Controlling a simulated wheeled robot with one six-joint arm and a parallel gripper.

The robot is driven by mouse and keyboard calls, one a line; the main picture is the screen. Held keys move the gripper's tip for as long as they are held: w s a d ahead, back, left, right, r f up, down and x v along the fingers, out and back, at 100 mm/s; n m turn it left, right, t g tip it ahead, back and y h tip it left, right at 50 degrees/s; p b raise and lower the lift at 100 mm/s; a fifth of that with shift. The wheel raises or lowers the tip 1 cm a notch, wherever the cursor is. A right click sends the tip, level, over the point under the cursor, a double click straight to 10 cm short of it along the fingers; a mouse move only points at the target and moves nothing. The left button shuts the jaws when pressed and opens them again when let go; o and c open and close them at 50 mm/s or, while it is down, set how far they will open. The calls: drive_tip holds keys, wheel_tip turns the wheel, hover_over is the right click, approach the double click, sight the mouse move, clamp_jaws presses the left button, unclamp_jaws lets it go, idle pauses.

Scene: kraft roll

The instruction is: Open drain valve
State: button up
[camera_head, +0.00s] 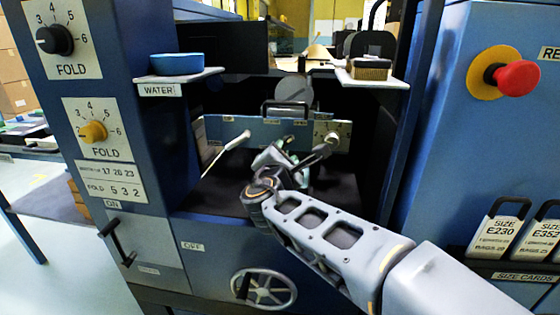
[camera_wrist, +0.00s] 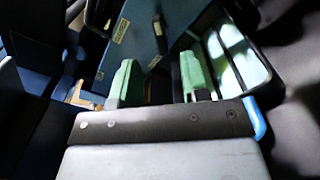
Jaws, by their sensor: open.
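No part in view is clearly marked as the drain valve. My gripper (camera_head: 276,156) reaches into the dark bay of the blue machine. In the wrist view its two green-padded fingers (camera_wrist: 158,80) stand apart with nothing between them. A white-handled lever (camera_head: 232,141) sticks out to the left of my gripper in the head view. A dark-ended lever or knob (camera_head: 322,152) is close on its right; I cannot tell if they touch.
A blue bowl (camera_head: 177,64) stands on the WATER shelf and a brush (camera_head: 369,69) on the right shelf. A spoked handwheel (camera_head: 263,288) is below the bay. A red stop button (camera_head: 517,78) and a black-handled ON/OFF lever (camera_head: 121,242) are on the machine front.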

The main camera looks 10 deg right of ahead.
drive_tip(key=shift+p+v, duration=0.5)
drive_tip(key=shift+v, duration=2.25)
